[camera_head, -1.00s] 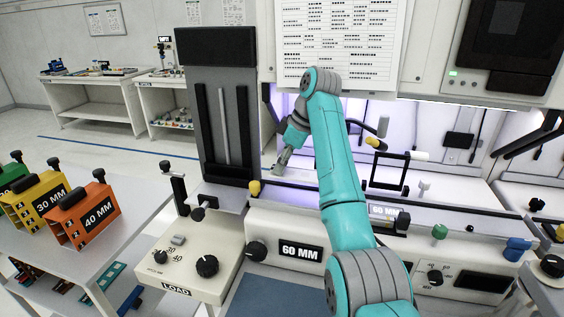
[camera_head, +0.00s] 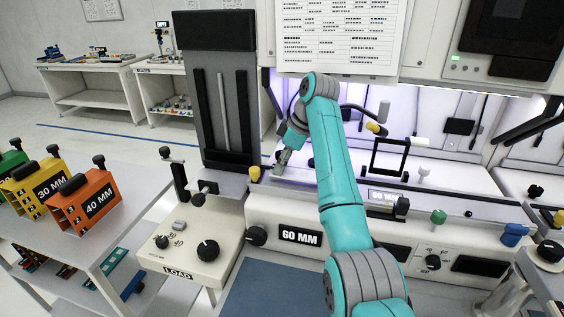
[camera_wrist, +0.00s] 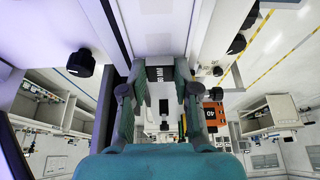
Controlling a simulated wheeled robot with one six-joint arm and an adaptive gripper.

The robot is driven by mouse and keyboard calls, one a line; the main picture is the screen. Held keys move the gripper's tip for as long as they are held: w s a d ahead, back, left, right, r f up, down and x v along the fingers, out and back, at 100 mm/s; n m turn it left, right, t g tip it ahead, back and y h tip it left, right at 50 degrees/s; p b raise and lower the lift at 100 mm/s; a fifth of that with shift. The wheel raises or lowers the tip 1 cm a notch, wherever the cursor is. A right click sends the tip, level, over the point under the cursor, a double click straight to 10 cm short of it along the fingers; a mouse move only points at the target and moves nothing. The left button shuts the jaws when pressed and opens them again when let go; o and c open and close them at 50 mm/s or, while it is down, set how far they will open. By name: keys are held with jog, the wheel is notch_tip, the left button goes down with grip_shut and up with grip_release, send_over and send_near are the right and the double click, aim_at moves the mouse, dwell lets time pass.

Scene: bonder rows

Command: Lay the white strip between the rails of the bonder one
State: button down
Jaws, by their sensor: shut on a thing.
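My gripper (camera_head: 281,167) is low over the left end of the lit bay of the bonder labelled 60 MM (camera_head: 300,237). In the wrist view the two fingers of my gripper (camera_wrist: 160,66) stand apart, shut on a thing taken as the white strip. Its outline is hard to separate from the pale surfaces behind it. A dark rail edge (camera_head: 335,189) runs along the bonder's deck, right of the gripper. My arm hides part of the deck and rails. I cannot tell whether the strip touches the deck.
A tall dark magazine lift (camera_head: 226,100) stands just left of the gripper, above the LOAD unit (camera_head: 177,262). A yellow knob (camera_head: 254,174) is close by. A black frame (camera_head: 391,157) rises to the right. Orange (camera_head: 88,202) and yellow (camera_head: 30,190) cassettes stand on the left bench.

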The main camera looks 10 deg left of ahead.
jog(key=shift+f, duration=0.15)
dwell(0.5)
jog(key=shift+f, duration=0.7)
jog(key=shift+f, duration=0.35)
dwell(0.5)
jog(key=c, duration=0.8)
grip_release()
jog(key=shift+r, duration=0.15)
